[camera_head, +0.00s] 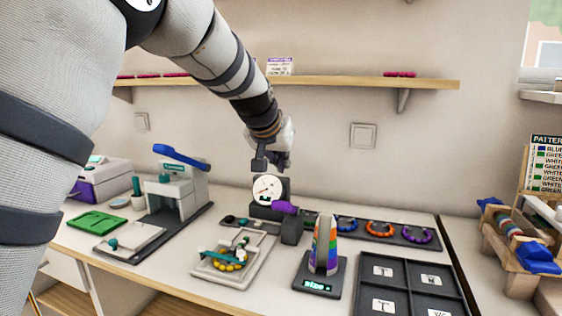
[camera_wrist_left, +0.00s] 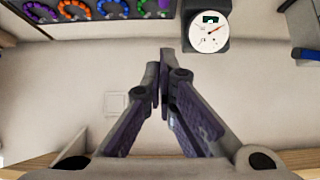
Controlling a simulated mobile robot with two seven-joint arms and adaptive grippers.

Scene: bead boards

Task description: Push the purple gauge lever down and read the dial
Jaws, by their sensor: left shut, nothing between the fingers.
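The gauge (camera_head: 277,214) is a dark block standing on the table, with a round white dial (camera_head: 267,188) facing me and a red needle. Its purple lever (camera_head: 285,207) sticks out below and right of the dial. The dial also shows near the top of the left wrist view (camera_wrist_left: 208,38), with a small green and black window; its reading is too small to tell. My left gripper (camera_head: 259,164) is shut and empty, just above the dial in the head view. In the wrist view its closed fingertips (camera_wrist_left: 163,55) are beside the dial, apart from it. My right gripper is not in view.
A rainbow size cone (camera_head: 325,245) on a dark base stands front right of the gauge. A bead tray (camera_head: 262,271) lies in front, and a blue-handled press (camera_head: 178,190) stands left. A rack of bracelets (camera_head: 430,240) and a compartment tray (camera_head: 401,262) lie right. A wooden shelf (camera_head: 350,82) runs above.

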